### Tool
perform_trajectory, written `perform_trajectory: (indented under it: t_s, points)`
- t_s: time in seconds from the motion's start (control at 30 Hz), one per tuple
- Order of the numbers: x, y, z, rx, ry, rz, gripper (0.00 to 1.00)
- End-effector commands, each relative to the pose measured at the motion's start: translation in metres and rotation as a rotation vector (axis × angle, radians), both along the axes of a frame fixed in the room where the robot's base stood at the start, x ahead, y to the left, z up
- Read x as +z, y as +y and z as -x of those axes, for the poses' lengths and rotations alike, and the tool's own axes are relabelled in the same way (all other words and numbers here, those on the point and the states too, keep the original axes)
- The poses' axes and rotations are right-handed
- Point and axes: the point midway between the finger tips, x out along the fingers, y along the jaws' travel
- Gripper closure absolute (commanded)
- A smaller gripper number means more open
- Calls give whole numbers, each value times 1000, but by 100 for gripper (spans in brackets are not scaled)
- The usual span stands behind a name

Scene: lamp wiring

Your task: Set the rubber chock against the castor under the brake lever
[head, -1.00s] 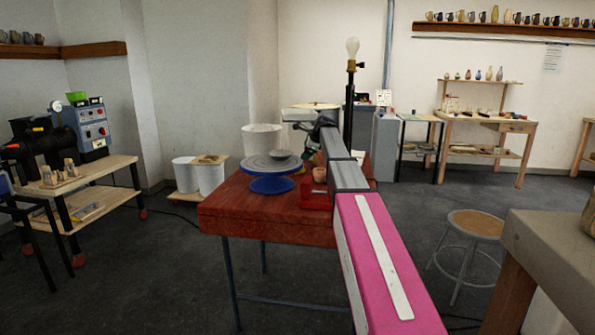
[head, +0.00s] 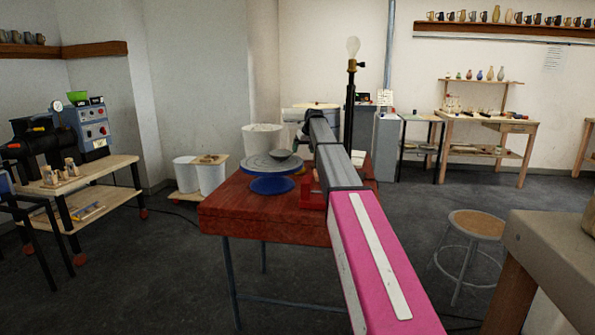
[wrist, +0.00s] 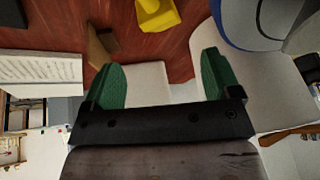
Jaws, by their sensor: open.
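My gripper (wrist: 162,80) is open, its two green pads apart with nothing held between them, above the red-brown table. In the head view it is hidden behind my arm. A yellow block-like object (wrist: 158,14) lies on the table beyond the pads in the wrist view; I cannot tell whether it is the rubber chock. I cannot make out a brake lever.
The red-brown table (head: 235,222) bears a blue-based turntable (head: 270,184) with a bowl, and a red tray (head: 312,197) partly behind my arm. A brown block (wrist: 100,45) and a printed sheet (wrist: 40,72) show in the wrist view. A stool (head: 476,223) stands right. Floor between cart and table looks clear.

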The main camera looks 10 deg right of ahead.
Motion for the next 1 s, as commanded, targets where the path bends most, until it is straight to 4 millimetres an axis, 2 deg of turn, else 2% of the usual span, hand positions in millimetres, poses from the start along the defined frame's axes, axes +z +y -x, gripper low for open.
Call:
perform_trajectory:
  t_s: [0.2, 0.37, 0.47, 0.73, 1.0]
  points:
    - [1, 1, -3, 191, -13, 94, 17]
    - [-1, 1, -4, 237, -16, 116, 17]
    - [-8, 2, -6, 239, -16, 117, 17]
    - [-43, 9, -20, 236, -16, 116, 17]
    - [-60, 13, -26, 236, -16, 116, 17]
